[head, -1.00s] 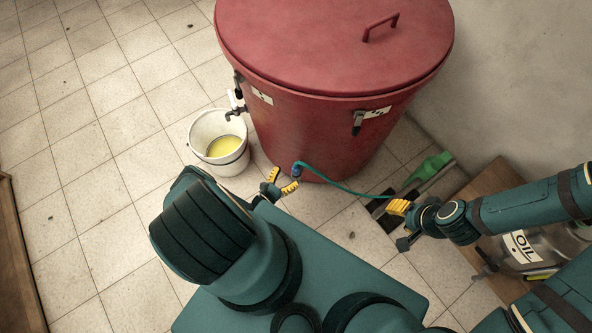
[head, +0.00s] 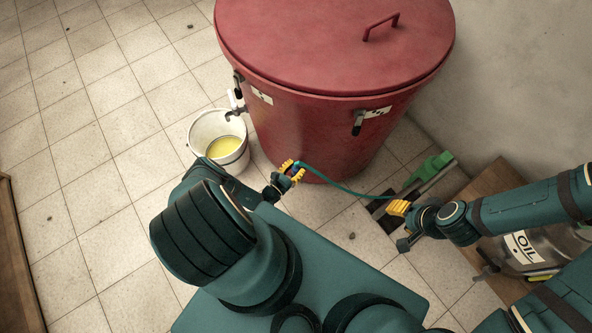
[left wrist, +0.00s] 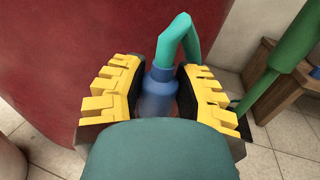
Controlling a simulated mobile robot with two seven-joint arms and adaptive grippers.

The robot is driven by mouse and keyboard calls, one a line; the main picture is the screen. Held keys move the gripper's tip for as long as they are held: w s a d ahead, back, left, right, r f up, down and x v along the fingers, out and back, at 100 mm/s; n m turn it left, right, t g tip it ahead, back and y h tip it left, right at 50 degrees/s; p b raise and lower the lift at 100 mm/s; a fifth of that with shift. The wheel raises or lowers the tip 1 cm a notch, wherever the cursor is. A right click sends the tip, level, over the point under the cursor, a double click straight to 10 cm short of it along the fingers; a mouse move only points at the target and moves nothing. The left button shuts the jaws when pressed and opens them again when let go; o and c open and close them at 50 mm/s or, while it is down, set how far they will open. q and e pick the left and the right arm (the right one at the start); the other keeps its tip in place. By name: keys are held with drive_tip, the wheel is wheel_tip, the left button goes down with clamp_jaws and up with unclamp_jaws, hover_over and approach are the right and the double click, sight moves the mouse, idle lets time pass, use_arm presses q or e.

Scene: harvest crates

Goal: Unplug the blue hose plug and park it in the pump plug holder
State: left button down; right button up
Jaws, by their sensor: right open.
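The blue hose plug (left wrist: 158,95) is at the low front of the red barrel (head: 330,110), with a teal hose (head: 345,189) bending away from it to the right. My left gripper (head: 292,171) is at the plug, with a yellow-and-black finger on each side of it. In the left wrist view the plug stands between the pads, close to both; whether they press on it is unclear. My right gripper (head: 398,208) is at the right, apart from the plug, near the hose's far end. I cannot make out the pump plug holder for certain.
A white bucket (head: 208,128) with yellow liquid stands at the barrel's left. A green object (head: 430,168) lies by the wall. A wooden stand (head: 492,180) and an oil container (head: 540,250) are at the right.

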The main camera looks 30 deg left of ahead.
use_arm(q)
drive_tip(key=shift+r, duration=0.1)
wheel_tip(320, 180, up, 10)
drive_tip(key=p, duration=0.5)
drive_tip(key=shift+r, duration=0.1)
idle(0.4)
drive_tip(key=shift+r+p, duration=2.35)
drive_tip(key=shift+r, duration=0.25)
